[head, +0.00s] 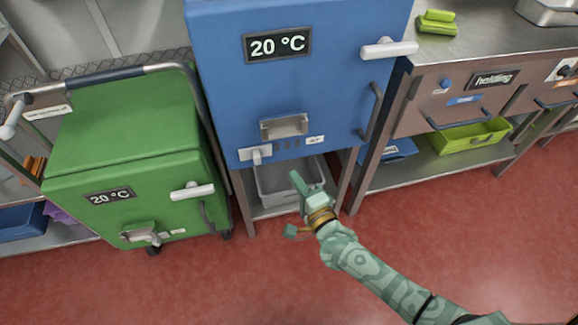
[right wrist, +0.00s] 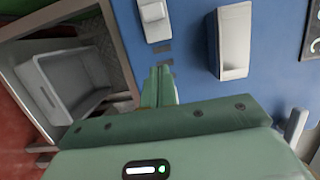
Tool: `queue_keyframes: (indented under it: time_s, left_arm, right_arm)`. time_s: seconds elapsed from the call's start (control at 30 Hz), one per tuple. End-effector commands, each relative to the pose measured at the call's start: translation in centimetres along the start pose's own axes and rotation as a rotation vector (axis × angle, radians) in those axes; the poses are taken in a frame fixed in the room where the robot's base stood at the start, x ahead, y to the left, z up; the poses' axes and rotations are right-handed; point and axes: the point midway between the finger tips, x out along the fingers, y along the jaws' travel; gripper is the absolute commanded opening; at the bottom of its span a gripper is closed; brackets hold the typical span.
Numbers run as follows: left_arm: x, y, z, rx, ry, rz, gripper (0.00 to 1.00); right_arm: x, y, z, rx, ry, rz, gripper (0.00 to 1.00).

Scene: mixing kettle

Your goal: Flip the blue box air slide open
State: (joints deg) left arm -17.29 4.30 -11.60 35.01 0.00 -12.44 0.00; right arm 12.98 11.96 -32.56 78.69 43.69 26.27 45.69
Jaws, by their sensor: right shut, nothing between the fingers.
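The blue box (head: 300,75) has a "20 °C" display on its front. A small pale slide tab (head: 256,154) sits low on the front, at the left end of a row of dark slots. The tab also shows at the top of the right wrist view (right wrist: 154,18), with dark slots between it and my fingers. My right gripper (head: 301,184) is shut and empty. In the head view it is below and to the right of the tab, in front of the box's lower edge. Its fingers (right wrist: 160,84) appear apart from the tab. My left gripper is not in view.
A grey bracket (head: 284,126) juts out above the slots. A grey bin (head: 275,185) stands beneath the box. A white lever handle (head: 389,48) and a bar handle (head: 371,112) protrude on the right. A green box (head: 130,150) stands left. Red floor is clear in front.

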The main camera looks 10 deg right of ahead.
Motion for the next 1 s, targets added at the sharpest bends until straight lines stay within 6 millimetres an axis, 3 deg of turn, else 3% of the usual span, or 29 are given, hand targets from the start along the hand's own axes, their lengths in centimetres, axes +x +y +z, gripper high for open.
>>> queue_keyframes:
  time_s: [0.1,0.3,0.87,1.0]
  left_arm:
    - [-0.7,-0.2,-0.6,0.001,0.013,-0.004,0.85]
    - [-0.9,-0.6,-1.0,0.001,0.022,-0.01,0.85]
    - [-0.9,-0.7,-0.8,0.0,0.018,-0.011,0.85]
    - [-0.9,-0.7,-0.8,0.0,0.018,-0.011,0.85]
  right_arm:
    - [-1.9,-0.2,0.0,-0.002,-0.001,-0.001,0.0]
    - [-3.4,-0.1,0.0,0.0,-0.001,0.0,0.0]
    - [-3.5,0.0,0.0,-0.001,-0.001,0.0,0.0]
    - [-3.5,0.7,0.7,-0.142,-0.039,0.028,0.0]
